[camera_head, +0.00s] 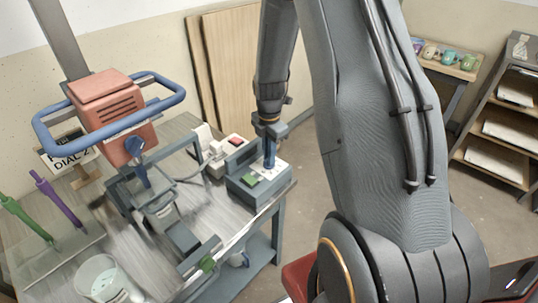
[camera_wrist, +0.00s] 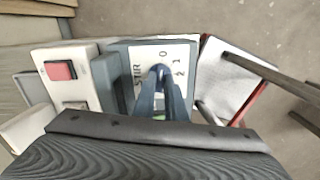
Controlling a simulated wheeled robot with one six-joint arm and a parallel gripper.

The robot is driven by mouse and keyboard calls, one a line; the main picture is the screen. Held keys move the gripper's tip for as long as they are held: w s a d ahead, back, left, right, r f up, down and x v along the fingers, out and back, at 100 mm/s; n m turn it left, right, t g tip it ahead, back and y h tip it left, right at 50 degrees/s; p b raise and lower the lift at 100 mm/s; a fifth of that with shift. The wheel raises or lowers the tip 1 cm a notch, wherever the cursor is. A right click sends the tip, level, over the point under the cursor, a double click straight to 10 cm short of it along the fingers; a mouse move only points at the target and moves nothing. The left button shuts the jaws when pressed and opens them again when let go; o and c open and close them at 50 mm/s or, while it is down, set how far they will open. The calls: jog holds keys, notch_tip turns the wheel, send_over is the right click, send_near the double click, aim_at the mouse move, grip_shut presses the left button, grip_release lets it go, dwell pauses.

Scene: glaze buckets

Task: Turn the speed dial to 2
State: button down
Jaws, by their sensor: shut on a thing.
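The speed dial sits on the white top plate of a blue-grey control box (camera_head: 245,190), marked STIR with 0, 1 and 2. The plate (camera_wrist: 145,53) shows in the wrist view. My gripper (camera_head: 269,163) points down onto the right part of this plate, and its blue fingers (camera_wrist: 161,76) are shut on the dial. The fingers hide the dial, so I cannot tell which number it points to. A green button (camera_head: 250,181) is on the box's front.
A white box with a red switch (camera_wrist: 60,71) stands beside the control box. The salmon mixer head (camera_head: 100,100) with a blue rail (camera_head: 165,82) stands to the left. A clear bucket (camera_head: 100,278) and green and purple tools (camera_head: 57,198) are on the table. The control box stands near the table's right edge.

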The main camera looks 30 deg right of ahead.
jog(key=shift+m, duration=0.3)
jog(key=m, duration=0.3)
jog(key=shift+m+p, duration=0.3)
jog(key=m, duration=0.3)
jog(key=shift+m, duration=0.3)
jog(key=m, duration=0.4)
jog(key=shift+m+p, duration=0.3)
jog(key=shift+m, duration=1.6)
jog(key=c, duration=1.8)
grip_release()
